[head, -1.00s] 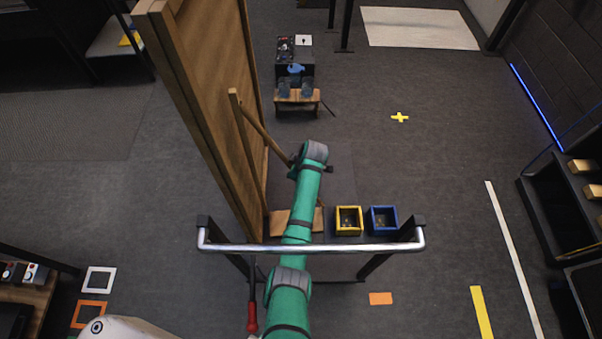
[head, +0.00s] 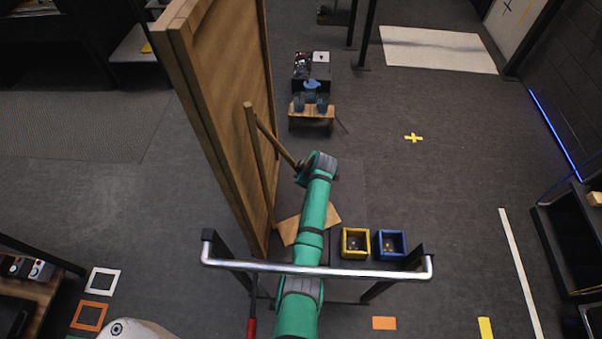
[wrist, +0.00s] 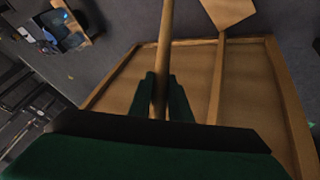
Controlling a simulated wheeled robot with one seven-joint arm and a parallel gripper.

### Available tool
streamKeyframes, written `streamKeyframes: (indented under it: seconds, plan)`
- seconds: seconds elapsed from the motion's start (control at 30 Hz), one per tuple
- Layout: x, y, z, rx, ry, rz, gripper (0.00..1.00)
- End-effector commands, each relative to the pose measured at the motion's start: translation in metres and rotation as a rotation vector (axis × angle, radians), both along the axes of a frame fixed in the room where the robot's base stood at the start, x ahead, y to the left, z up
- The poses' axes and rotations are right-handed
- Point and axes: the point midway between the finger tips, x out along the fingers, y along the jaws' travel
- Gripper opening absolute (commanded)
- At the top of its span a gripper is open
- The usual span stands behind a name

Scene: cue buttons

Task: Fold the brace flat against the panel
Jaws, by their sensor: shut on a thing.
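The panel (head: 215,110) is a tall wooden board with a raised frame, standing on edge left of my arm. It also shows in the wrist view (wrist: 262,85). The brace (head: 276,140) is a round wooden rod slanting out from near the top of an upright rail (head: 258,165) at the panel. It stands at an angle, away from the panel face. In the wrist view the brace (wrist: 165,40) runs between my gripper's dark green fingers (wrist: 162,88), which are shut on it. In the head view my wrist partly hides the fingers and the brace's far end.
A tan board (head: 290,230) lies low beside the panel, partly behind my arm. A yellow bin (head: 355,256) and a blue bin (head: 404,254) stand to the right. A metal bar (head: 370,271) crosses in front. Floor beyond the bins is open.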

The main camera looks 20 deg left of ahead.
Motion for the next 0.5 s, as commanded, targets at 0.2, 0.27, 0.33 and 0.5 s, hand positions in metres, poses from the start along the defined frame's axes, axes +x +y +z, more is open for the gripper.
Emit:
streamKeyframes:
  seconds: [0.2,0.27,0.33,0.5]
  plan:
    - [0.0054,-0.0017,0.0038,0.0,-0.013,-0.008,0.0]
    - [0.0055,-0.0015,0.0039,0.0,-0.013,-0.008,0.27]
    - [0.0048,-0.0011,0.0036,0.0,-0.011,-0.007,0.36]
    - [0.0031,-0.0005,0.0022,0.0,-0.008,-0.004,0.36]
